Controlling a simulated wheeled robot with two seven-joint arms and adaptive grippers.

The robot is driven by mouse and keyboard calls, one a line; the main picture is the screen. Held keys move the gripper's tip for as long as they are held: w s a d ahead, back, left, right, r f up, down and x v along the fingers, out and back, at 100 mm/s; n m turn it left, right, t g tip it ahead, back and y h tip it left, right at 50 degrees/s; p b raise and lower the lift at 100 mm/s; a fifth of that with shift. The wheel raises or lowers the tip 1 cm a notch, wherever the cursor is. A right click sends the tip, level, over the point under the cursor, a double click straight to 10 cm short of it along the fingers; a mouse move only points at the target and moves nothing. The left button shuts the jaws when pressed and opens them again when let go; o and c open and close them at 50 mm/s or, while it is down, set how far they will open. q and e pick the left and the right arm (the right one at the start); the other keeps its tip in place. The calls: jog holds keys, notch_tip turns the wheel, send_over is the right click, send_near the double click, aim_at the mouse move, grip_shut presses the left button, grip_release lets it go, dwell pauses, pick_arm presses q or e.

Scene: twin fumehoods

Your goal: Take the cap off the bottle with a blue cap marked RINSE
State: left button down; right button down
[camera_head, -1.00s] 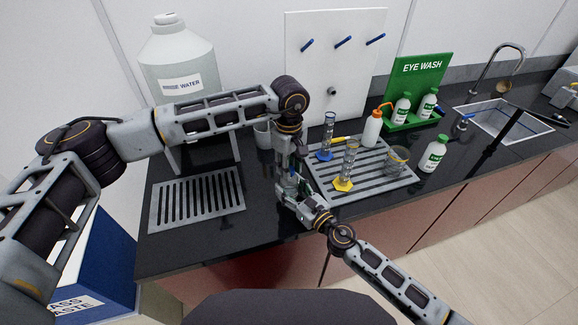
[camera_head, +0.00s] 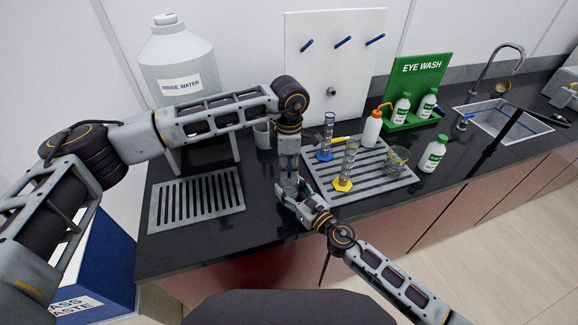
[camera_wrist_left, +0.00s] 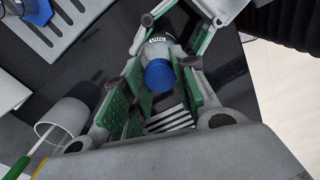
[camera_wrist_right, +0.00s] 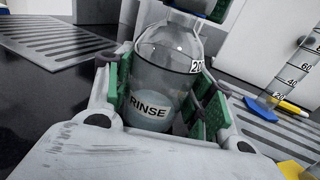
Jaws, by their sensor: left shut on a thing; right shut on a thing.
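The clear RINSE bottle (camera_wrist_right: 160,75) stands upright between the green pads of my right gripper (camera_wrist_right: 165,95), which is shut on its body. In the head view the bottle (camera_head: 289,184) is mostly hidden by both grippers, above the front of the counter. Its blue cap (camera_wrist_left: 158,76) lies between the pads of my left gripper (camera_wrist_left: 157,92), which is shut on it from above. The bottle's shoulder shows just beyond the cap in the left wrist view. The cap looks to be at the bottle's neck; whether its thread is loose, I cannot tell.
A slotted grey mat (camera_head: 318,187) with two cylinders, blue-based (camera_head: 326,140) and yellow-based (camera_head: 346,168), is close on the right. Another slotted mat (camera_head: 156,217) lies left. The black counter between the mats is largely clear.

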pick_arm(q)
jog(key=n, duration=0.6)
jog(key=shift+w, duration=0.1)
pick_arm(e)
jog(key=shift+a, duration=0.1)
pick_arm(q)
jog(key=n, duration=1.1)
jog(key=shift+r+n, duration=0.1)
jog(key=shift+n, duration=0.2)
jog(key=n, duration=0.5)
jog(key=shift+n, duration=0.4)
jog(key=shift+r, duration=1.2)
dwell(0.5)
jog(key=shift+r, duration=1.9)
